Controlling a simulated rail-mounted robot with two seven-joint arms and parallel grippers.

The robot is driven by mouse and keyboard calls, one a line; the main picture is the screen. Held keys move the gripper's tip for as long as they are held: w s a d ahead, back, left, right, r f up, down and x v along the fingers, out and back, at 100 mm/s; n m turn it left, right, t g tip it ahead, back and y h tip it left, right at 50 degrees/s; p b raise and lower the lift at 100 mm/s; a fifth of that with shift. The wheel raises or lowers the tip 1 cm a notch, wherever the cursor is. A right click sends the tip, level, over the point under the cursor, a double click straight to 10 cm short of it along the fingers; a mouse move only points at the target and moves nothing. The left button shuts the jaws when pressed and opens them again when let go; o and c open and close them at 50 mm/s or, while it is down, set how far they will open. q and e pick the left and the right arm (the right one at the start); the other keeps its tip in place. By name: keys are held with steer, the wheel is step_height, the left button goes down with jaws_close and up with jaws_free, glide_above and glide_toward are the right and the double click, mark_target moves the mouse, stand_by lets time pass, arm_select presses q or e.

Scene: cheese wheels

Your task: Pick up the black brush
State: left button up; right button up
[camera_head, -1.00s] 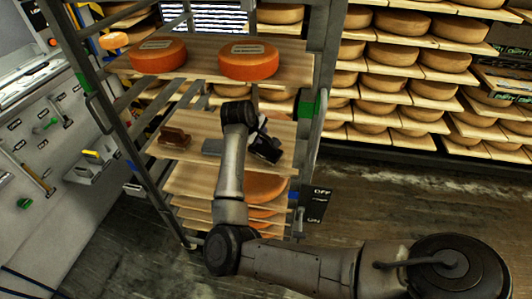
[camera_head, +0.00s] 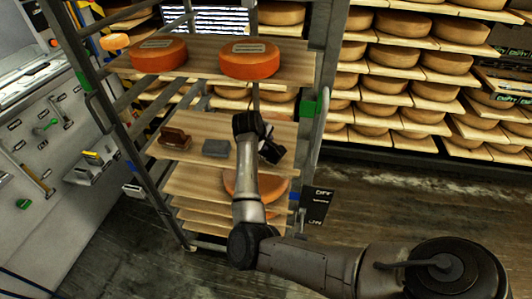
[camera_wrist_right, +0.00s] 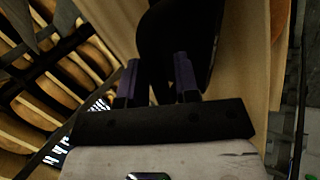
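The black brush (camera_wrist_right: 175,38) shows as a large dark shape in the right wrist view, above and between my right gripper's two purple-tinted fingers. My right gripper (camera_wrist_right: 156,82) has its fingers apart, with part of the dark shape between them; firm contact is not visible. In the head view my right arm reaches over the middle shelf, and the right gripper (camera_head: 268,146) is at its right part. Dark shapes there blend together, so brush and gripper are hard to separate. My left gripper is not in view.
A brown brush (camera_head: 174,138) and a grey block (camera_head: 215,148) lie left of my right gripper on the middle shelf (camera_head: 200,127). Orange cheese wheels (camera_head: 249,59) sit on the shelf above. The rack post (camera_head: 318,120) stands close on the right.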

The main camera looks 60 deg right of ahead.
jaws_close()
stand_by(0.5)
steer(key=shift+r, duration=0.85)
step_height(320, 180, up, 2)
steer(key=shift+a+r, duration=0.1)
steer(key=shift+a, duration=0.05)
steer(key=a+b, duration=0.5)
steer(key=a, duration=1.2)
steer(key=shift+w+a+f+b, duration=0.2)
steer(key=shift+w+a+b, duration=0.05)
steer(key=shift+a+b, duration=0.15)
